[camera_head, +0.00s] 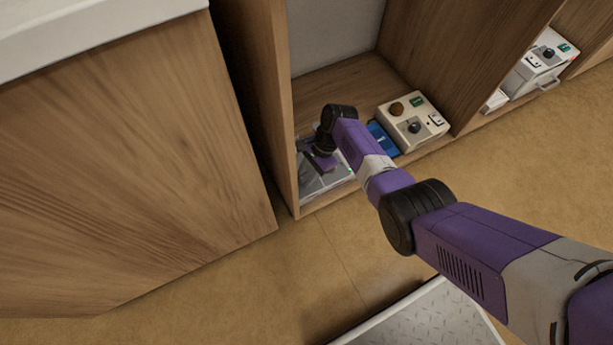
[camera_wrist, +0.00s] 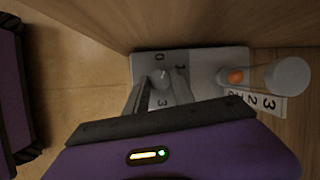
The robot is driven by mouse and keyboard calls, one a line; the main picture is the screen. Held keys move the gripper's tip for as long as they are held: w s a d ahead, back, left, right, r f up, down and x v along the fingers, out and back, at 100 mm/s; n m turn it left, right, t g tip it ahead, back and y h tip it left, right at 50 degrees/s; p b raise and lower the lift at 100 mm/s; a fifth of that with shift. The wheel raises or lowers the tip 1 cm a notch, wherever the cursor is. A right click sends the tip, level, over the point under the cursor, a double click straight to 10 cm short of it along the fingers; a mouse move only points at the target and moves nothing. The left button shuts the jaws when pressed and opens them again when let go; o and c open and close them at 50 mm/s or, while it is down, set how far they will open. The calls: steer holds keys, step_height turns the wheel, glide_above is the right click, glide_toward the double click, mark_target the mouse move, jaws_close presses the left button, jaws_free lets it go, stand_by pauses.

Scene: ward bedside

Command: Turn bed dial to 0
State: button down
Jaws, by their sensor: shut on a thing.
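The dial (camera_wrist: 161,76) is a small grey round knob on a light grey panel (camera_wrist: 205,62), with the marks 0, 1 and 3 around it in the wrist view. My gripper (camera_wrist: 157,88) is shut on the dial, its fingers reaching it from below in that view. The fingers cover part of the knob, and I cannot tell which mark it points at. In the head view my gripper (camera_head: 316,157) is low in an open wooden cubby, over the grey panel (camera_head: 327,182), which it mostly hides.
The panel also has an orange button (camera_wrist: 235,76), with a pale round knob (camera_wrist: 288,76) and a number strip (camera_wrist: 268,102) beside it. A cream control box (camera_head: 413,122) and a blue item (camera_head: 383,139) sit right of my gripper. Wooden cubby walls (camera_head: 255,90) stand close. Another box (camera_head: 540,64) is farther right.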

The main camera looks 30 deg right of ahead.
steer(key=n+b, duration=0.1)
steer(key=n+g, duration=0.1)
steer(key=n, duration=0.1)
steer(key=n+b, duration=0.1)
steer(key=shift+w+n+g+b, duration=0.25)
steer(key=shift+n+g+b, duration=0.1)
steer(key=shift+n+g, duration=0.05)
steer(key=shift+h, duration=0.4)
steer(key=c, duration=1.1)
jaws_free()
steer(key=p+v, duration=0.4)
steer(key=v, duration=0.3)
steer(key=shift+w+d+r, duration=0.1)
steer(key=shift+d+r, duration=0.05)
steer(key=shift+r, duration=0.2)
